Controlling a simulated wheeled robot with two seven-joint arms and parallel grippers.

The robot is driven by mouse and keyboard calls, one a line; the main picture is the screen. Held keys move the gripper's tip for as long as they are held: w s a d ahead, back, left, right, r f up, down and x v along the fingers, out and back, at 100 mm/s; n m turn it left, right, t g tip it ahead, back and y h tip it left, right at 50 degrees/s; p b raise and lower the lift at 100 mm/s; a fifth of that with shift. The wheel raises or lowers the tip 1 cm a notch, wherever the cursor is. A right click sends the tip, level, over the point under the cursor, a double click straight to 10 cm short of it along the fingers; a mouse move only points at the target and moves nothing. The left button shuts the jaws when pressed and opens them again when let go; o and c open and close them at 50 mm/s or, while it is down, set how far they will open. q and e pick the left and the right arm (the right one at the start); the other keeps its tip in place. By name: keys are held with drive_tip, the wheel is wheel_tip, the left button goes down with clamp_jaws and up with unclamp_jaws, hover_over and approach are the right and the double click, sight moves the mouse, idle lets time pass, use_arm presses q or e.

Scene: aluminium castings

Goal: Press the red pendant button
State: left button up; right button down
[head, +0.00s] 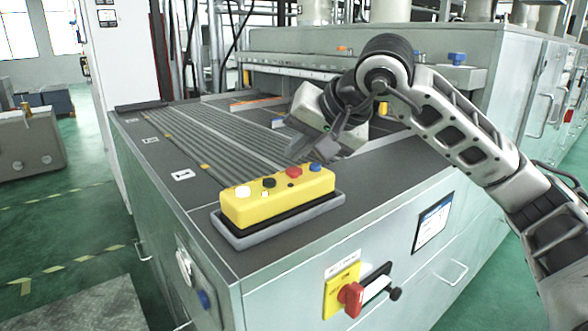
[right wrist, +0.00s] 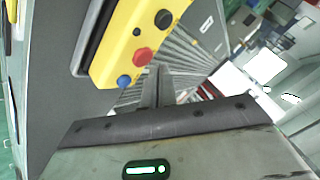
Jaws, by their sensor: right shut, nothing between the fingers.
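The yellow pendant (head: 275,203) lies in a grey tray (head: 283,225) on the front corner of the machine top. Its red button (head: 293,173) sits between a black button (head: 268,183) and a blue button (head: 315,167); a white button (head: 243,192) is at the left end. The red button also shows in the right wrist view (right wrist: 142,56), left of the fingertips. My right gripper (head: 322,152) is shut and empty, just behind and above the red and blue end of the pendant. It appears apart from the button. My left gripper is out of view.
A red rotary switch (head: 352,296) on a yellow plate sticks out of the cabinet front. Ribbed grey slats (head: 215,140) run across the machine top behind the pendant. The dark top right of the pendant (head: 385,160) is bare.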

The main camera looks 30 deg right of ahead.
drive_tip(key=shift+f, duration=0.1)
idle(0.7)
drive_tip(key=shift+f+b, duration=0.35)
drive_tip(key=shift+f+b, duration=0.45)
drive_tip(key=shift+f, duration=0.05)
idle(0.6)
drive_tip(key=shift+r, duration=0.1)
drive_tip(key=shift+r+p, duration=0.85)
